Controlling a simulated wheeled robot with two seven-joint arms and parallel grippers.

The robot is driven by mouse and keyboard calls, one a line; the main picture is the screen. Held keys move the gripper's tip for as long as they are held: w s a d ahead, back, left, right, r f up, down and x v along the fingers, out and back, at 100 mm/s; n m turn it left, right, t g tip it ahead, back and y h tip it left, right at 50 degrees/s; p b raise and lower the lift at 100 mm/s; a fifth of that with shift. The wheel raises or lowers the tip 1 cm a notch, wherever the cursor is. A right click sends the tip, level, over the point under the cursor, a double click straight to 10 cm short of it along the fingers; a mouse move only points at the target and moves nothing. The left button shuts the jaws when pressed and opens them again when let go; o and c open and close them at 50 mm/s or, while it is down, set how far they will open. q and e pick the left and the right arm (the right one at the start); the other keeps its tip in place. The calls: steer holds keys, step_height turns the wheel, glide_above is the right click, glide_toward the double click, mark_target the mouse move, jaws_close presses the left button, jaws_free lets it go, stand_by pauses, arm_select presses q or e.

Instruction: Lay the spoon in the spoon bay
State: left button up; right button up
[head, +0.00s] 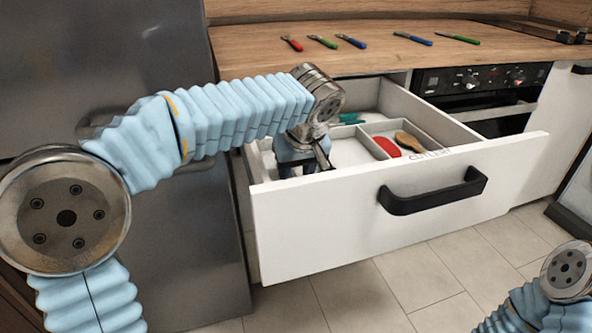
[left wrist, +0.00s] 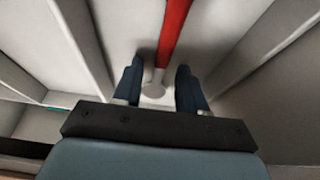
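My left gripper (head: 298,169) is low inside the left part of the open white drawer (head: 345,208). The left wrist view shows its two dark blue fingers (left wrist: 158,88) apart. A utensil with a red handle (left wrist: 174,32) and a pale rounded end (left wrist: 154,89) lies between and beyond them, with gaps on both sides. It lies lengthwise in a pale bay between dividers (left wrist: 87,35). I take it for the spoon, but its full shape is not clear. In the head view it is hidden by the drawer front and my gripper. My right gripper is out of view.
Other compartments hold a red item (head: 387,146), a wooden-coloured utensil (head: 409,142) and a teal item (head: 350,118). Several utensils with coloured handles, one red-handled (head: 292,43), lie on the wooden counter (head: 255,50). The drawer front with its black handle (head: 432,194) stands before my gripper.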

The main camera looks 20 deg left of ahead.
arm_select(q)
steer(key=shift+r, duration=0.15)
steer(key=shift+r, duration=0.3)
steer(key=p+v, duration=0.2)
steer(key=v, duration=0.9)
steer(key=shift+s, duration=0.15)
steer(key=shift+r, duration=0.15)
